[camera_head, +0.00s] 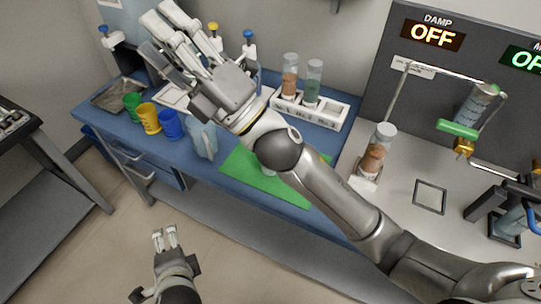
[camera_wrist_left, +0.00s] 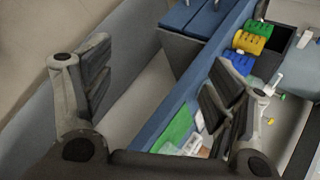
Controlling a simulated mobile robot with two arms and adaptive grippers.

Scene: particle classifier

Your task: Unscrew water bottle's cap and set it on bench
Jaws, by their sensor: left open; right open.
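My right gripper (camera_head: 165,45) is the upper one in the head view. It is open, above the back of the blue bench (camera_head: 105,118), and hides part of what stands behind it. My left gripper (camera_head: 165,238) is open and empty over the floor in front of the bench. Its spread fingers show in the left wrist view (camera_wrist_left: 157,65), with nothing between them. A pale blue translucent container (camera_head: 203,138) stands near the bench's front edge, below the right gripper; I cannot tell if it is the water bottle. No cap is clearly visible.
Green (camera_head: 132,106), yellow (camera_head: 149,118) and blue (camera_head: 171,125) cups stand at the left. A green mat (camera_head: 240,170) lies partly under my right arm. A white rack (camera_head: 325,112) holds two tubes. Glassware apparatus (camera_head: 470,110) stands at the right.

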